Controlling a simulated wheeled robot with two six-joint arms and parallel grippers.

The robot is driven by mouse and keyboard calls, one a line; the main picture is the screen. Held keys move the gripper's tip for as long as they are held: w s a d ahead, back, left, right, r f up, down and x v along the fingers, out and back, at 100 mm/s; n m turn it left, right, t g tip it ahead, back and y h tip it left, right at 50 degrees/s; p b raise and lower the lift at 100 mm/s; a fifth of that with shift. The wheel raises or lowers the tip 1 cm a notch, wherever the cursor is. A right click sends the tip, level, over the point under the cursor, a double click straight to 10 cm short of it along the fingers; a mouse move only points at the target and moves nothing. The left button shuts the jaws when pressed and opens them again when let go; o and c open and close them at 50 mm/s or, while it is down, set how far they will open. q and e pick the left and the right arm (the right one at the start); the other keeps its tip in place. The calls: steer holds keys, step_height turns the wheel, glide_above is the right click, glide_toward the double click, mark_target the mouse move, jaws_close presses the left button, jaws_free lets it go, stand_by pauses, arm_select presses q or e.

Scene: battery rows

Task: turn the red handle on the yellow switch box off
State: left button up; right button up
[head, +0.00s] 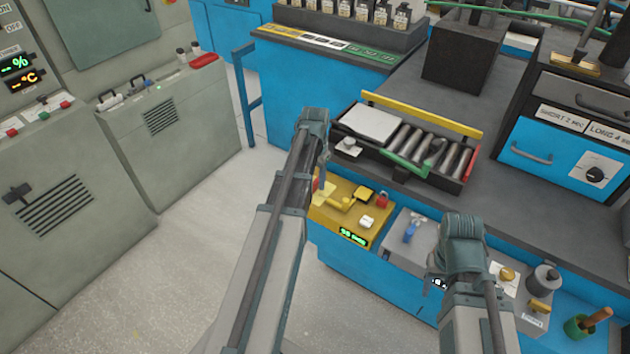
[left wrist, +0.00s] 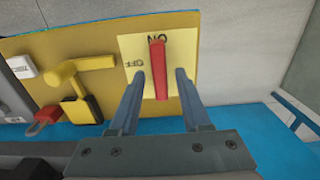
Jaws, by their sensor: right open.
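The yellow switch box (head: 378,212) sits along the blue bench's front edge. In the left wrist view, its yellow panel (left wrist: 205,30) carries a pale plate (left wrist: 127,46) with ON at the top and OFF to the left. The red handle (left wrist: 158,72) stands in line with ON. My left gripper (left wrist: 161,92) is open, one finger on each side of the handle, with gaps showing. In the head view my left gripper (head: 321,178) is over the box's left end and largely covers the handle. My right gripper (head: 433,272) is mostly hidden below its wrist.
The box also bears a yellow lever (left wrist: 75,75) and a red padlock (left wrist: 45,118). A grey box with a blue lever (head: 410,232) stands to the right. Behind is a roller tray (head: 410,150). Open floor (head: 190,250) lies to the left.

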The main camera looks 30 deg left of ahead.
arm_select(q)
jaws_close()
steer(key=n, duration=0.4)
steer(key=shift+n, duration=0.3)
steer(key=n, duration=0.4)
steer(key=shift+n, duration=0.3)
steer(key=n, duration=0.4)
steer(key=shift+n, duration=2.4)
